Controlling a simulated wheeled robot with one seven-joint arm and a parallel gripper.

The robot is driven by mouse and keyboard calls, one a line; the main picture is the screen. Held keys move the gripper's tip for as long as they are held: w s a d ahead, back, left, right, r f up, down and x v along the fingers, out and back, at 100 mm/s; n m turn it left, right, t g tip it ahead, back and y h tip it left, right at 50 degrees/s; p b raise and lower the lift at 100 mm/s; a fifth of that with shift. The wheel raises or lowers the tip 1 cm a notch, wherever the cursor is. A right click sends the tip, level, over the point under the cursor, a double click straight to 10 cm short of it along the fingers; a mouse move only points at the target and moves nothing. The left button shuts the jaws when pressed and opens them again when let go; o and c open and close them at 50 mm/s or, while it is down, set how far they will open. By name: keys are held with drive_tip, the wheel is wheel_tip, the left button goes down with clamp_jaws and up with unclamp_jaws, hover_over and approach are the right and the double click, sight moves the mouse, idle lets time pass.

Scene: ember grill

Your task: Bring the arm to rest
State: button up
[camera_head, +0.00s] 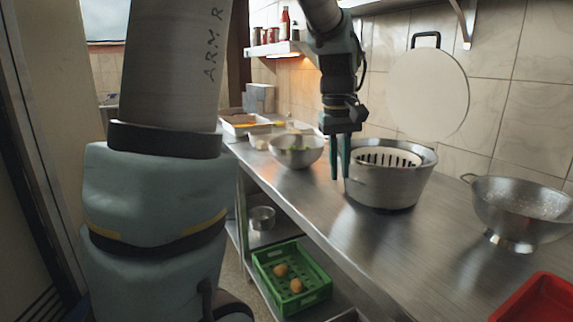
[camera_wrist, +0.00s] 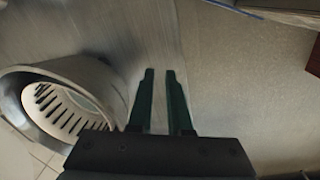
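My gripper (camera_head: 340,160) hangs fingers-down over the steel counter, just left of a large steel pot (camera_head: 387,190) with a white slotted insert (camera_head: 385,158). In the wrist view, the two green fingers (camera_wrist: 161,100) stand apart with only bare surface between them, so my gripper is open and empty. The pot also shows at the left of the wrist view (camera_wrist: 40,85), beside the fingers. In the head view the fingers overlap the pot's left edge, and I cannot tell how close they are to it.
A steel bowl (camera_head: 297,151) stands behind left of the gripper. A colander (camera_head: 522,208) and a red tray (camera_head: 540,302) are at the right. A green crate (camera_head: 262,268) sits on the lower shelf. A round white board (camera_head: 428,95) hangs on the wall.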

drive_tip(key=s+a+f+m, duration=0.1)
drive_tip(key=s+a+f, duration=0.3)
drive_tip(key=a, duration=0.5)
drive_tip(key=s+a+f+m, duration=0.1)
drive_tip(key=s+a+f, duration=0.3)
drive_tip(key=a+f, duration=0.4)
drive_tip(key=shift+a+m+t+y, duration=0.4)
drive_tip(key=shift+a, duration=0.15)
